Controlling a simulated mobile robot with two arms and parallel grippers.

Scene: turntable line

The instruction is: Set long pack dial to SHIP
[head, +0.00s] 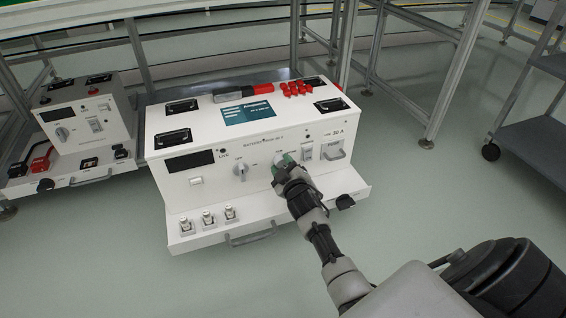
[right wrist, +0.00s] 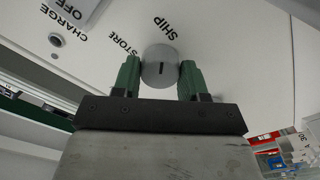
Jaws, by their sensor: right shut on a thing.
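The mark runs roughly up and down in the right wrist view, in line with SHIP; which end is the pointer I cannot tell. My right gripper (head: 279,160) has its green fingers on both sides of the dial, shut on it (right wrist: 160,80). My left gripper is not in view.
A second dial (head: 240,169) sits left on the same panel. A front tray (head: 270,218) with a handle juts out below. A smaller white pack (head: 85,125) stands at left. A grey cart (head: 535,115) stands at right. The floor between is clear.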

